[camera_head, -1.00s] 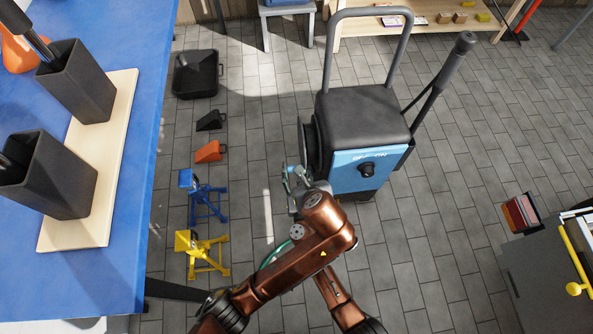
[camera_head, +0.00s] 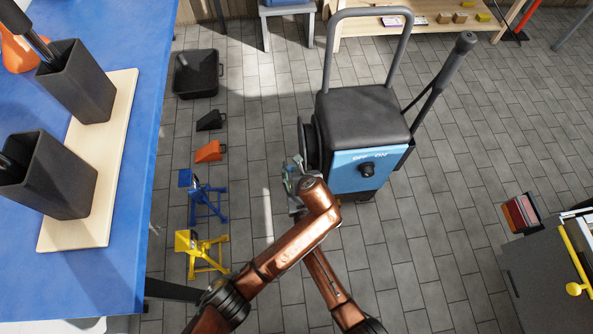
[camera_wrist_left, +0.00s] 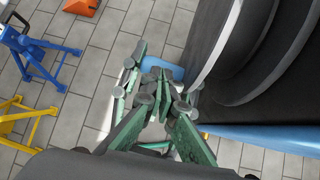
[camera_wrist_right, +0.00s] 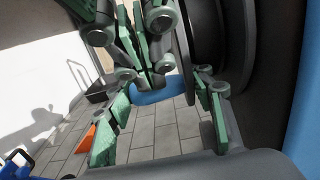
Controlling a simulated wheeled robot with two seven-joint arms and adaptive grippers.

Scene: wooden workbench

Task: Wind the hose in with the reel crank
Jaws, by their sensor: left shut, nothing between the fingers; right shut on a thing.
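The hose reel is the black drum (camera_head: 306,140) on the left side of the grey and blue machine (camera_head: 362,170). My left gripper (camera_head: 292,180) is beside the drum; in its wrist view its fingers (camera_wrist_left: 160,100) are shut, with nothing held. My right gripper is hidden behind my left arm in the head view. No hose is clearly visible.
A yellow stand (camera_head: 202,252), a blue stand (camera_head: 205,198), an orange wedge (camera_head: 208,151) and a black wedge (camera_head: 210,121) stand left of the reel. A blue-topped bench (camera_head: 125,190) is at left. Open floor (camera_head: 460,190) lies right of the machine.

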